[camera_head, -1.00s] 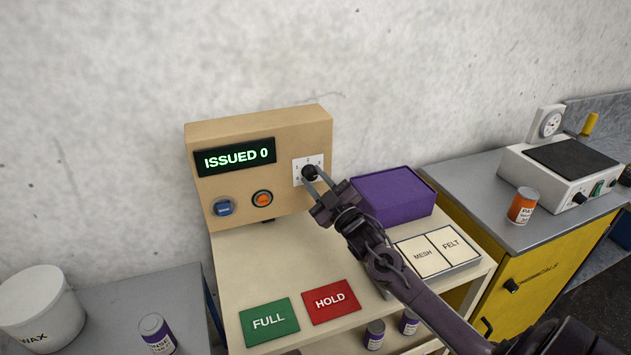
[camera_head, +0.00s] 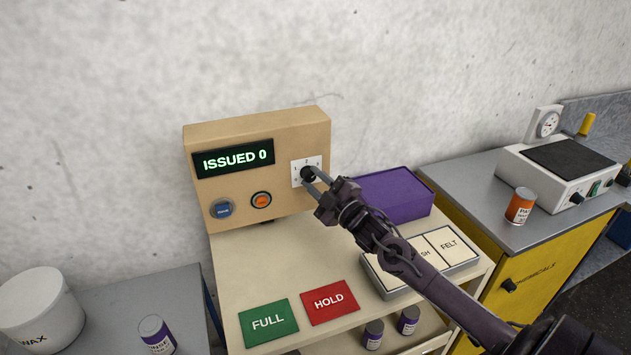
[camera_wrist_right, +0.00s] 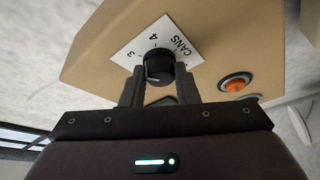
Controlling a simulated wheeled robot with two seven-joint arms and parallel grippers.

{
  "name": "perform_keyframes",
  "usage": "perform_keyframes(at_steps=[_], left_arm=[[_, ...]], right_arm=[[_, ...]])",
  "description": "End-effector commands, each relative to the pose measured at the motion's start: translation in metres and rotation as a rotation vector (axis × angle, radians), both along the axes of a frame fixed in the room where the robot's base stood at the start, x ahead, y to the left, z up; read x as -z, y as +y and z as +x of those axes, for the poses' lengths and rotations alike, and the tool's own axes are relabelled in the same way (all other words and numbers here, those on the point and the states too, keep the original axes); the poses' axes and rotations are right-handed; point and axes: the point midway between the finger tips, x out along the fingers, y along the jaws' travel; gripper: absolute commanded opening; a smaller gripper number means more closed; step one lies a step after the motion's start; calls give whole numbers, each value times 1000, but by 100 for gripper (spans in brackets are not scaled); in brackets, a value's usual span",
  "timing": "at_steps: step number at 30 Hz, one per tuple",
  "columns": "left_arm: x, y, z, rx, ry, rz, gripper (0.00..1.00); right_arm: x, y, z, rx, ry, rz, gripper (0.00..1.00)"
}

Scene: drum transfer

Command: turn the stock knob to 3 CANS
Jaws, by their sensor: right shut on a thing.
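The black stock knob (camera_head: 308,173) sits on a white dial plate (camera_head: 297,180) at the right of the tan panel's front. My right gripper (camera_head: 314,178) is shut on the knob. In the right wrist view the knob (camera_wrist_right: 159,65) lies between the two fingers of the gripper (camera_wrist_right: 160,88). The plate (camera_wrist_right: 126,54) there shows "3", "4" and "CANS"; other marks are hidden. I cannot tell which mark the knob points at. The display (camera_head: 234,159) reads "ISSUED 0". My left gripper is not in view.
Below the display are a blue button (camera_head: 222,209) and an orange button (camera_head: 261,200). A purple box (camera_head: 393,195) stands right of the panel, close to my right arm. Green FULL (camera_head: 268,322) and red HOLD (camera_head: 331,302) plates lie on the cart.

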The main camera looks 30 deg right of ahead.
Motion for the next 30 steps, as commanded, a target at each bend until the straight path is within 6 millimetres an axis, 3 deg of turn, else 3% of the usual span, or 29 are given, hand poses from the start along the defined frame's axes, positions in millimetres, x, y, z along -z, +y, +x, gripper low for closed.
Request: perform_keyframes(at_steps=[4,5,9,20,30], left_arm=[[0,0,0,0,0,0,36],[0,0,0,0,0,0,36],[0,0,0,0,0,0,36],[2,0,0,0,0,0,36],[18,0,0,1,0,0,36]], right_arm=[[1,1,0,-2,1,1,5],[1,1,0,-2,1,1,32],[0,0,0,-1,1,2,50],[3,0,-4,0,1,1,50],[14,-5,-49,-2,4,1,50]])
